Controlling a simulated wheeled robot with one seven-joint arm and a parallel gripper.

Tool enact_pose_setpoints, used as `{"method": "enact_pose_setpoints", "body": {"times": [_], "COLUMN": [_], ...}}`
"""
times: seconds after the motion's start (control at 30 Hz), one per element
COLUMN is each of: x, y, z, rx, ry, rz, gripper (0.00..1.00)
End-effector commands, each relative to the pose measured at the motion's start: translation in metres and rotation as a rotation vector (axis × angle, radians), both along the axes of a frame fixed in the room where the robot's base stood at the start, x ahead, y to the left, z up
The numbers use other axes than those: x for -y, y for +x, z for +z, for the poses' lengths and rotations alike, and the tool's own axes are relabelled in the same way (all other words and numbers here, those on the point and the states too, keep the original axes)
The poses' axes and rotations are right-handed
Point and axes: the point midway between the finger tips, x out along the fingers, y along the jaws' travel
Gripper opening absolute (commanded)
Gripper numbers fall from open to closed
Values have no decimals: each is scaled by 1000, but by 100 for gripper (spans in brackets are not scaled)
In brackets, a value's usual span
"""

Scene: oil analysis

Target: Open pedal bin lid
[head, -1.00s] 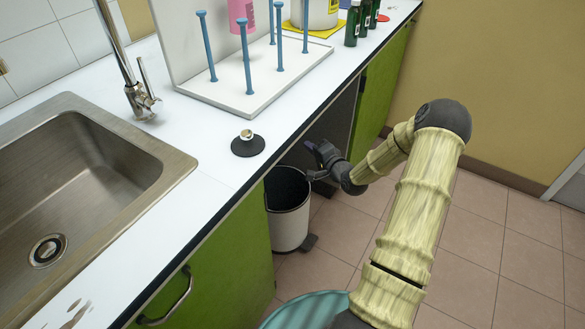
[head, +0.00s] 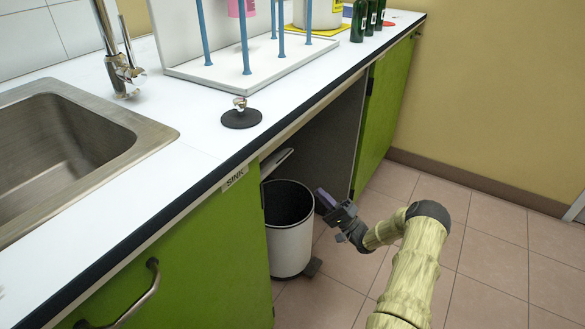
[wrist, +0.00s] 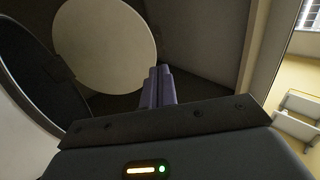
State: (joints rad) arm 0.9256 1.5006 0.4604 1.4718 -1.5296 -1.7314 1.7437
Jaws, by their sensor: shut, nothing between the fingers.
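The pedal bin (head: 291,246) is a white cylinder with a dark rim, standing on the floor in the open space under the counter. Its dark inside shows from above. Its lid (head: 276,163) is raised and tilted up at the back, partly hidden by the counter. In the wrist view the lid (wrist: 105,45) is a pale disc standing up beside the bin's dark opening (wrist: 35,85). A dark pedal (head: 313,267) sits at the bin's foot. My gripper (head: 324,199) is shut and empty, just right of the bin's rim; its fingers (wrist: 160,75) are together.
Green cabinet doors (head: 190,262) flank the bin's space. The white counter (head: 190,165) above has a sink (head: 75,165), a black round base (head: 241,118) and a rack (head: 240,77). The tiled floor (head: 480,235) to the right is clear.

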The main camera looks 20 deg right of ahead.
Motion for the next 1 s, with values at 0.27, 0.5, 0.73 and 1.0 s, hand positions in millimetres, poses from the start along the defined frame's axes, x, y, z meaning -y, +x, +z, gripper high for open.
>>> {"method": "enact_pose_setpoints", "body": {"times": [0.27,0.5,0.73,1.0], "x": [-4,-22,-43,-64], "y": [6,28,54,82], "z": [4,23,46,70], "rx": [0,1,1,-1], "ry": [-1,-2,-2,-3], "rz": [-2,0,0,-1], "gripper": [0,0,0,0]}}
